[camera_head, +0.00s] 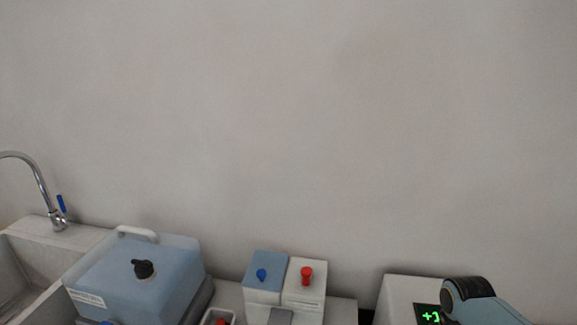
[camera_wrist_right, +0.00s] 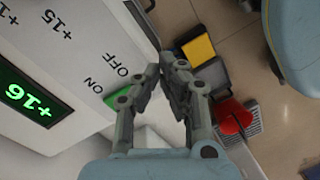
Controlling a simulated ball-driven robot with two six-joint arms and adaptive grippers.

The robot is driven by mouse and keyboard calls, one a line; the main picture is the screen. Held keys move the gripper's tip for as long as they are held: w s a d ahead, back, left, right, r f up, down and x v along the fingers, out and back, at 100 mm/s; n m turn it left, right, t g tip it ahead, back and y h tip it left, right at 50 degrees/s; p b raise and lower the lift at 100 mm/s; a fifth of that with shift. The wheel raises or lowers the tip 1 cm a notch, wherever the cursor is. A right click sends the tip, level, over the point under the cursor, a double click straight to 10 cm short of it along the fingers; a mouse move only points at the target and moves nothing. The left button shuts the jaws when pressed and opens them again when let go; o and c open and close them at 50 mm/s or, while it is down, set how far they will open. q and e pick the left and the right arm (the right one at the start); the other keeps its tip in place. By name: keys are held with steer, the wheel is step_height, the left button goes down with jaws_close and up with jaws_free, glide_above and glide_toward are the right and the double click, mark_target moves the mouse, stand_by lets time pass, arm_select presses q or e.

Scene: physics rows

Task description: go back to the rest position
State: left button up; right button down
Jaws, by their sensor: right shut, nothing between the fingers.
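My right gripper (camera_wrist_right: 168,78) shows in the right wrist view with its fingers brought together and nothing between them. It is in front of a white panel (camera_wrist_right: 85,60) with a lit green display (camera_wrist_right: 32,98), ON and OFF lettering and a green switch (camera_wrist_right: 118,90). The fingertips are close to the switch in the picture; I cannot tell whether they touch it. In the head view a blue-grey link of my right arm (camera_head: 485,302) is at the bottom right, and the right gripper is out of view. My left gripper is in neither view.
The head view shows a sink with a tap (camera_head: 42,185), a blue tank (camera_head: 150,275), a blue box (camera_head: 265,272), a white box (camera_head: 304,283) and a white device (camera_head: 395,295) along the wall. The wrist view shows a red object (camera_wrist_right: 233,115) and yellow block (camera_wrist_right: 199,50) below.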

steer(key=s+f+m+t, duration=0.1)
steer(key=s+f+m, duration=0.25)
steer(key=s, duration=0.75)
steer(key=s+d+f+m+h+p, duration=0.15)
steer(key=s+f, duration=0.25)
steer(key=s, duration=0.7)
steer(key=s+f+m+t+b, duration=0.1)
steer(key=s+f+m, duration=0.3)
steer(key=s, duration=0.6)
arm_select(q)
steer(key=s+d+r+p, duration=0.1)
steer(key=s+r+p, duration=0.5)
steer(key=p, duration=0.6)
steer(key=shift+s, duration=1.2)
arm_select(e)
steer(key=s+a+r, duration=0.1)
steer(key=s+r, duration=0.5)
steer(key=s, duration=0.2)
steer(key=shift+s+y, duration=0.3)
steer(key=shift+y, duration=0.05)
steer(key=shift+a, duration=0.1)
